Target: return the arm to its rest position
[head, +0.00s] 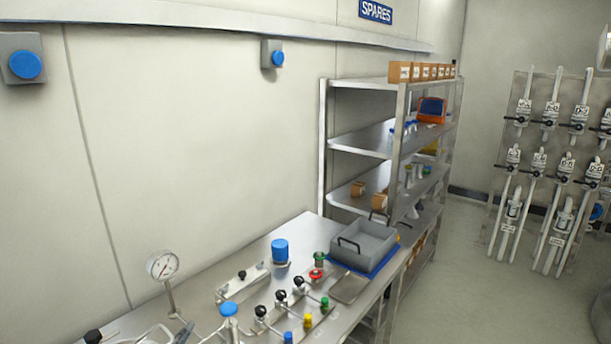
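Neither of my grippers shows clearly in the head view, and no arm comes in from the left or the right. A steel workbench (217,286) runs along the wall from the bottom left to the middle. Some pale and grey parts at its near end are cut off by the bottom edge, and I cannot tell what they are.
The bench carries a pressure gauge (162,265), a blue-capped part (280,250), a row of small valves and a grey handled tray (366,238) on a blue mat. Steel shelves (360,143) stand behind. A pipe panel (545,160) is at right. The floor (465,270) between is clear.

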